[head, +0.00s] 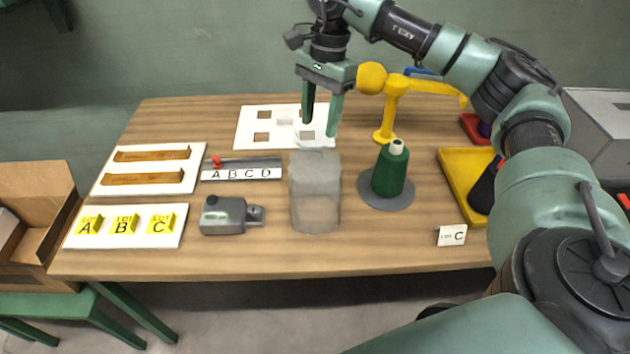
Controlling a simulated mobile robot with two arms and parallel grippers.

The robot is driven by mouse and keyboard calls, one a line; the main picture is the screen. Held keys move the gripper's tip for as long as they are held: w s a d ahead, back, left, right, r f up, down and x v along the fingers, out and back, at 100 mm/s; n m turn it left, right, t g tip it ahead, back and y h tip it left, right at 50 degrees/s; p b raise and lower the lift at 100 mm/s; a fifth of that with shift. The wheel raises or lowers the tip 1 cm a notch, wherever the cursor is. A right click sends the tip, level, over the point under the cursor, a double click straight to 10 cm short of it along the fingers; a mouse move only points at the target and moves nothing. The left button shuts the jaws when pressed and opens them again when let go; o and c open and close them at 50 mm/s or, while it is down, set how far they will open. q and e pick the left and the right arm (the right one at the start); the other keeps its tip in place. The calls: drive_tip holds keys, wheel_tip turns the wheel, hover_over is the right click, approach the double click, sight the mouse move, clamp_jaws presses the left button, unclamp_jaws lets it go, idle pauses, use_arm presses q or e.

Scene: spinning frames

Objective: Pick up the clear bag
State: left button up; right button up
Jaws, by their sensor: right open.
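The clear bag (315,193) is a greyish, see-through upright shape standing on the middle of the wooden table. My right gripper (320,127) has green fingers pointing down, spread apart and empty. It hangs above and behind the bag's top, near the white board with square holes; whether it touches anything is not visible. At the top left edge a dark green part shows, but I cannot make out a left gripper.
Right of the bag, a green thread cone (390,170) stands on a grey disc. A yellow stand (392,110) rises behind it. A grey metal device (229,215) and a lettered strip (241,174) lie left of the bag. A yellow tray (455,180) is at right.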

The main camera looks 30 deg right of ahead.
sight(316, 140)
drive_tip(key=f+p, duration=0.1)
drive_tip(key=f, duration=0.1)
drive_tip(key=a+f+p, duration=0.1)
drive_tip(key=f, duration=0.2)
drive_tip(key=shift+s+a+f, duration=0.1)
drive_tip(key=shift+s+f, duration=0.1)
drive_tip(key=shift+f, duration=0.05)
drive_tip(key=shift+a+f, duration=0.1)
drive_tip(key=shift+f, duration=0.3)
clamp_jaws()
